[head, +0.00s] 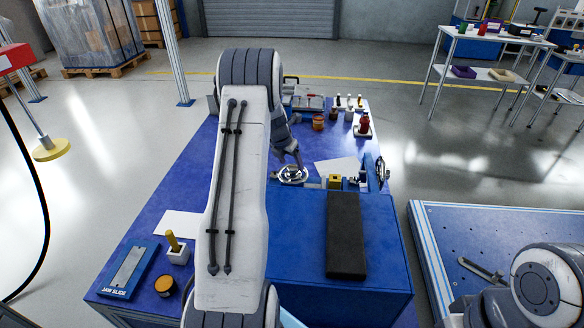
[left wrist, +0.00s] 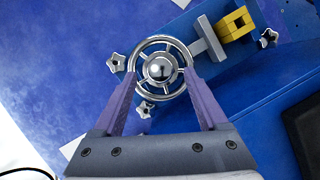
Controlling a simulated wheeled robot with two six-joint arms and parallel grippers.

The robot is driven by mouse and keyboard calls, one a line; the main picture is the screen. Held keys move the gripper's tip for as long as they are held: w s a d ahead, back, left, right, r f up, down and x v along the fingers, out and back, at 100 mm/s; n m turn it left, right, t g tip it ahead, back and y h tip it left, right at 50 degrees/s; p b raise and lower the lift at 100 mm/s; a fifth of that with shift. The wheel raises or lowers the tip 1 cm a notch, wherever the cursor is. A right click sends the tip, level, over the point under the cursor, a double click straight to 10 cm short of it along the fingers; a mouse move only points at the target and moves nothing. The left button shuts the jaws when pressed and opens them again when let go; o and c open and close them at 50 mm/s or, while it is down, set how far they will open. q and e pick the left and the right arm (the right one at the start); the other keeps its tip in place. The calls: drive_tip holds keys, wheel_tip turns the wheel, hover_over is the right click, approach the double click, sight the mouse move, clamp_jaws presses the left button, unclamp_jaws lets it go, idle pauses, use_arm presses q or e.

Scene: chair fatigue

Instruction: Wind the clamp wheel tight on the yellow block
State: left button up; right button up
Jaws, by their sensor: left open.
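The clamp wheel (left wrist: 160,68) is a shiny metal ring with spokes and a round hub. It also shows in the head view (head: 291,174) on the blue bench. My left gripper (left wrist: 158,78) is open, with one purple finger at each side of the wheel's near rim; I cannot tell whether they touch it. In the head view the left gripper (head: 293,160) comes down over the wheel from behind. The yellow block (left wrist: 237,25) sits right of the wheel, close by the grey clamp jaw (left wrist: 209,40); contact is unclear. The block also shows in the head view (head: 335,181). My right gripper is out of view.
Star-shaped knobs (left wrist: 116,62) stand around the clamp. A dark pad (head: 346,236) lies on the blue front surface. Another wheel (head: 381,172) is at the bench's right edge.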

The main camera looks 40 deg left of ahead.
use_arm(q)
drive_tip(key=shift+x, duration=1.2)
clamp_jaws()
drive_tip(key=shift+m, duration=0.3)
